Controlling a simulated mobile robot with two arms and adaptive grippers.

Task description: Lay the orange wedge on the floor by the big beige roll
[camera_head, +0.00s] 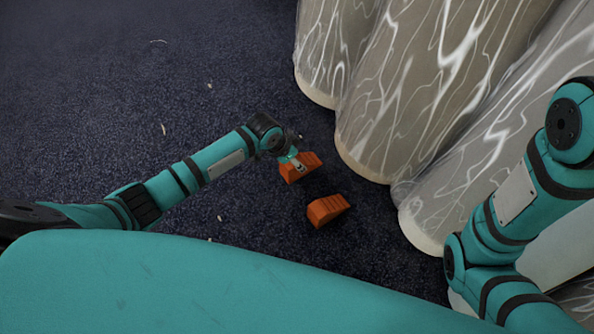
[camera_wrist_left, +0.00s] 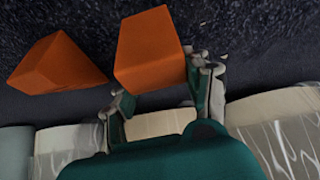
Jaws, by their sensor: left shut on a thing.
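An orange wedge (camera_head: 303,164) is in my left gripper (camera_head: 297,163), whose fingers are shut on it. In the left wrist view this wedge (camera_wrist_left: 150,45) sits between the two fingers of the gripper (camera_wrist_left: 163,85). The head view does not show clearly whether it touches the floor. A second orange wedge (camera_head: 328,211) lies on the floor just below it in the picture; it also shows at the left of the wrist view (camera_wrist_left: 57,63). The big beige roll (camera_head: 400,90) stands right of the held wedge, a short gap away. My right gripper is out of view.
More plastic-wrapped beige rolls (camera_head: 325,50) (camera_head: 470,190) stand on both sides of the big one. The dark carpet floor (camera_head: 100,100) is open to the left, with small pale scraps. My right arm crosses the right side.

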